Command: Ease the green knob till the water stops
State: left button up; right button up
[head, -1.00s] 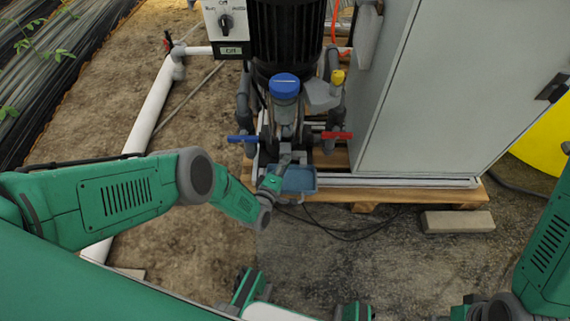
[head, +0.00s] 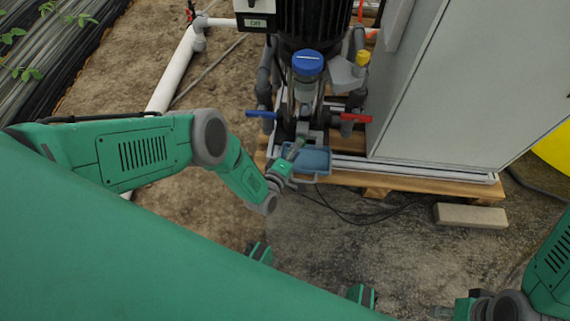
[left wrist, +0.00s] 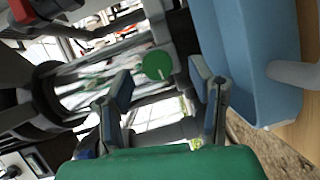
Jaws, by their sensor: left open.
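The green knob (left wrist: 157,64) is a round disc low on the clear filter housing (left wrist: 100,80). In the left wrist view it sits between the two fingertips of my left gripper (left wrist: 160,74), with gaps visible on both sides. My left gripper is open and empty. In the head view my left gripper (head: 296,149) is at the foot of the blue-capped filter (head: 308,64), and the knob cannot be made out there. My right arm is at the lower right, with its gripper (head: 443,312) small and unclear at the bottom edge.
A blue tray (head: 318,160) sits just right of my left gripper. A blue lever (head: 261,114) and a red lever (head: 356,117) flank the filter. A grey cabinet (head: 440,90) stands right, on a wooden pallet (head: 400,182). A concrete block (head: 471,215) lies in front.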

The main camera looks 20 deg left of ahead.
pick_arm(q)
jog(key=s+a, duration=0.1)
jog(key=s, duration=0.8)
jog(key=shift+s+r, duration=0.15)
jog(key=shift+r, duration=0.2)
